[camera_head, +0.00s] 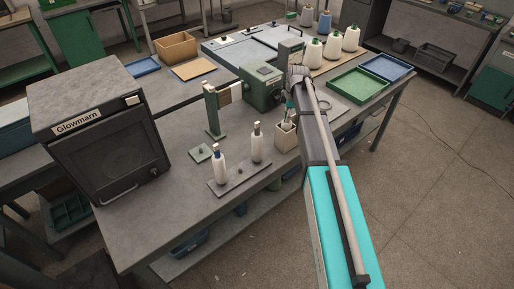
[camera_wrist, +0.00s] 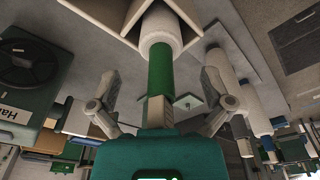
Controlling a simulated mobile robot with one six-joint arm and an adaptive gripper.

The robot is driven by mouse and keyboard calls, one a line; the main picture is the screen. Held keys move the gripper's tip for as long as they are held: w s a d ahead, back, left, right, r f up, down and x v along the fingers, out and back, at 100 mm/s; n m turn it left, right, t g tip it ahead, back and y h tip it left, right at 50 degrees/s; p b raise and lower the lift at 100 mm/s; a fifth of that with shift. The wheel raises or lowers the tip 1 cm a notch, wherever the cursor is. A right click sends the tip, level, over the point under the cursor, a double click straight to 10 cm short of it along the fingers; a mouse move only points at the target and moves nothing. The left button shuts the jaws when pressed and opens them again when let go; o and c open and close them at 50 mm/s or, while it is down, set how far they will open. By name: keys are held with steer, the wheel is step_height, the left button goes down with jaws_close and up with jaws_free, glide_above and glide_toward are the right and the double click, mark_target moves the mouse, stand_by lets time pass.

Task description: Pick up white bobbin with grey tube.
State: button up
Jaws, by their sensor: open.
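In the wrist view a white bobbin with a green tube (camera_wrist: 161,72) stands in an open beige box (camera_wrist: 108,12), its tube toward the camera. My gripper (camera_wrist: 160,103) is open, one finger on each side of this tube and apart from it. In the head view my gripper (camera_head: 289,111) is over the beige box (camera_head: 286,138), partly hidden by my arm. White bobbins (camera_wrist: 223,72) also show right in the wrist view. I cannot tell which tube is grey.
A dark Glowmarn box (camera_head: 105,137) stands at the table's left. A green machine (camera_head: 261,88) and green post (camera_head: 212,112) are behind the plate. Several cones (camera_head: 333,47) and green (camera_head: 357,91) and blue (camera_head: 387,67) trays are farther back. The front-left tabletop is clear.

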mark_target(257, 127)
stand_by(0.3)
steer(key=shift+s+a+r, duration=0.1)
steer(key=shift+r, duration=0.1)
steer(key=c, duration=0.4)
steer(key=s+a+r+m+p, duration=0.2)
steer(key=s+a+r+p, duration=0.2)
steer(key=a+r+p, duration=0.2)
steer(key=s+a+r+m+h+p, duration=0.1)
steer(key=s+a+r+m+p, duration=0.1)
steer(key=s+a+r+p, duration=0.3)
step_height(257, 127, up, 4)
steer(key=a+p, duration=0.1)
steer(key=p, duration=0.3)
steer(key=shift+s+a+f+m, duration=0.15)
steer(key=shift+s+a+m, duration=0.15)
steer(key=shift+f, duration=0.1)
step_height(257, 127, down, 8)
steer(key=b, duration=0.8)
steer(key=shift+f, duration=0.25)
steer(key=shift+f+b, duration=0.15)
steer(key=shift+b, duration=0.2)
step_height(257, 127, down, 5)
steer(key=b, duration=0.5)
steer(key=shift+w, duration=0.15)
